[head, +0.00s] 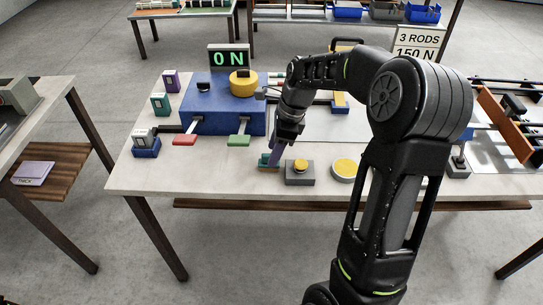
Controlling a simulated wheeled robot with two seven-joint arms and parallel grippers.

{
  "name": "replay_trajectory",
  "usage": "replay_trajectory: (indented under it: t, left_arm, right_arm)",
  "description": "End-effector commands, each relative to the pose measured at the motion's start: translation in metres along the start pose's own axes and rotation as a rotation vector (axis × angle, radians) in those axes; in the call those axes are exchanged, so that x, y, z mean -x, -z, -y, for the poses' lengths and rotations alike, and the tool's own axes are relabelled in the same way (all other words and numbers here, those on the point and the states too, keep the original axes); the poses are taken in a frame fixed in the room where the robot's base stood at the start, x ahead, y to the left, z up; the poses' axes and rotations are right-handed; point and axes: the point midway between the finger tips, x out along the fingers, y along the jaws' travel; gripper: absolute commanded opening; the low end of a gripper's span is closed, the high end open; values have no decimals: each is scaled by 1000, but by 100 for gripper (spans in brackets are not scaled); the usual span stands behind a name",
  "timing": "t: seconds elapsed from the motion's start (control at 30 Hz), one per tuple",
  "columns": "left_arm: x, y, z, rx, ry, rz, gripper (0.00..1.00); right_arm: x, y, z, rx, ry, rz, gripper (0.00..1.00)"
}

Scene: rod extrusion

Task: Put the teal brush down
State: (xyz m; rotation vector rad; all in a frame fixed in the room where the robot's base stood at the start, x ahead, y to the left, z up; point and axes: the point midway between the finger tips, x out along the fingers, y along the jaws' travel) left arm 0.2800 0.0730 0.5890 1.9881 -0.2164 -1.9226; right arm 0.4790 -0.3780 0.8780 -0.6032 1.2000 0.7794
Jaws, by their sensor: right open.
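A small teal piece (264,160), which I take to be the teal brush, is at the front of the white table (225,179), right under my right gripper (275,154). A purple part shows at the fingertips, and I cannot tell whether it belongs to the brush. The right gripper is open and points down beside the piece. The fingers partly hide it, so I cannot tell whether they touch it. My left gripper is out of view.
A blue machine (225,112) with a yellow knob (243,83) and a "0 N" display (229,58) stands behind. A grey button box (300,173) and a yellow disc (344,168) sit to the right. A teal block (160,104) and a purple block (171,81) stand at left.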

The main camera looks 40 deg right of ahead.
Motion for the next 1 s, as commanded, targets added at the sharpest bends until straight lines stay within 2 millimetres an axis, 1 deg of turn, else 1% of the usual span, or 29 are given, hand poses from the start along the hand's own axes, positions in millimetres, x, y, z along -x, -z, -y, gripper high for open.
replay_trajectory:
  t: [0.03,0.2,0.3,0.4,0.57,1.0]
  left_arm:
    - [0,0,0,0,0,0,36]
    - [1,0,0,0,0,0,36]
    - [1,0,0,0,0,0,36]
    - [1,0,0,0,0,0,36]
    - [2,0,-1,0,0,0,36]
    - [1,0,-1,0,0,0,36]
  right_arm:
    - [12,0,1,0,4,1,48]
    - [48,-1,1,1,4,1,48]
    - [66,0,1,1,3,1,48]
    - [79,0,0,0,1,1,48]
    - [87,0,0,0,0,0,48]
    - [87,0,0,0,-1,0,48]
